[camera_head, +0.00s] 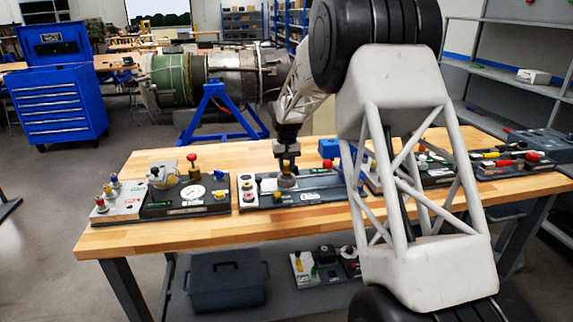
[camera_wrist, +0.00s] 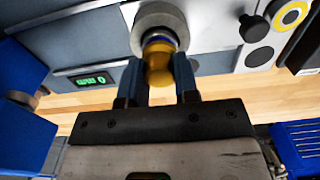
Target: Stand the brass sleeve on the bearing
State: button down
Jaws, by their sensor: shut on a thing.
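The brass sleeve (camera_wrist: 158,68) is between the two fingers of my gripper (camera_wrist: 158,80) in the wrist view, and the gripper is shut on it. A blue band shows at its far end. That end overlaps the grey round bearing (camera_wrist: 147,17) in the picture; I cannot tell whether they touch. In the head view my gripper (camera_head: 287,165) points down, directly above the bearing (camera_head: 287,182) on the dark stand in the middle of the bench.
The stand (camera_head: 325,196) holds other knobs and a green display (camera_wrist: 88,80). Another stand with knobs and a red-topped post (camera_head: 192,160) is to the left, more to the right. A blue box (camera_head: 329,148) stands behind. Bare wood (camera_head: 130,238) lies along the front edge.

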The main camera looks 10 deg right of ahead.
aim_at(286, 164)
jog(key=shift+f, duration=0.15)
jog(key=c, duration=0.8)
grip_release()
jog(key=shift+o, duration=0.9)
jog(key=shift+r, duration=3.5)
jog(key=shift+s, duration=0.1)
